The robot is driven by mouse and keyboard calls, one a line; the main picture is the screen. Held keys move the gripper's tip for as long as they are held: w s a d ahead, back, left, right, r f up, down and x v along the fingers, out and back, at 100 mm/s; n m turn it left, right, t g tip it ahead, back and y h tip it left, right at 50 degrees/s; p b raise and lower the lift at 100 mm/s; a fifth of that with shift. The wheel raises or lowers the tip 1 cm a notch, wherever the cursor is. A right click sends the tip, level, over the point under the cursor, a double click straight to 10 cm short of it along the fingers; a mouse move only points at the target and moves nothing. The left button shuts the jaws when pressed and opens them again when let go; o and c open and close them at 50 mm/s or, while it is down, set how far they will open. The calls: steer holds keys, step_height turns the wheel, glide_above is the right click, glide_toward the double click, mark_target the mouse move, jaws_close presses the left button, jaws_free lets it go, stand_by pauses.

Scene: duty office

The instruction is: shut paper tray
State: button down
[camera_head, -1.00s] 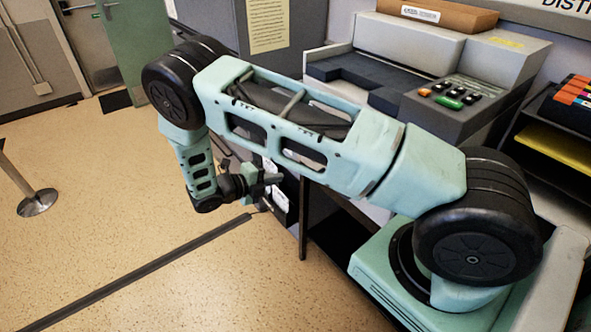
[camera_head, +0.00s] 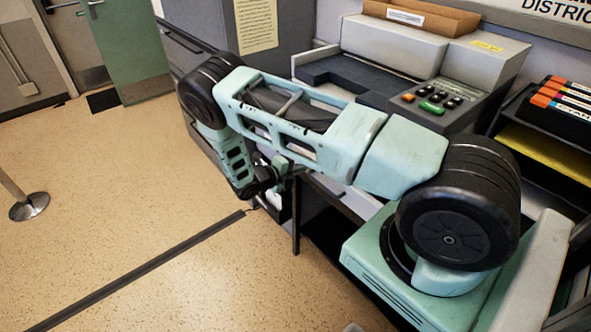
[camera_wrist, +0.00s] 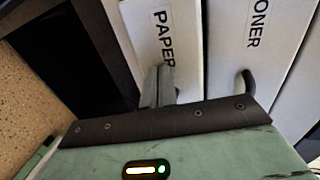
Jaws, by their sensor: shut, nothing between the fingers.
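The paper tray (camera_wrist: 150,32) shows in the wrist view as a pale front marked PAPER. My gripper (camera_wrist: 160,76) is shut and empty, its fingertips at this front just beside the label. I cannot tell for sure whether they touch it, or how far out the tray stands. In the head view my gripper (camera_head: 293,172) is small and low beside the copier (camera_head: 440,50), and my arm hides most of the tray there.
A second pale front marked TONER (camera_wrist: 235,50), with a dark handle (camera_wrist: 246,84), lies beside the paper tray. A dark opening (camera_wrist: 65,60) is on the other side. A post base (camera_head: 30,206) stands at far left. The floor (camera_head: 130,180) between is mostly clear.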

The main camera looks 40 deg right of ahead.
steer(key=d+b, duration=0.1)
steer(key=d, duration=0.3)
steer(key=shift+s+d, duration=0.15)
steer(key=shift+d, duration=0.4)
steer(key=shift+r, duration=0.1)
steer(key=shift+a, duration=0.55)
steer(key=f+b+v, duration=0.1)
steer(key=v, duration=1.2)
steer(key=shift+a+b, duration=0.35)
steer(key=shift+b, duration=0.05)
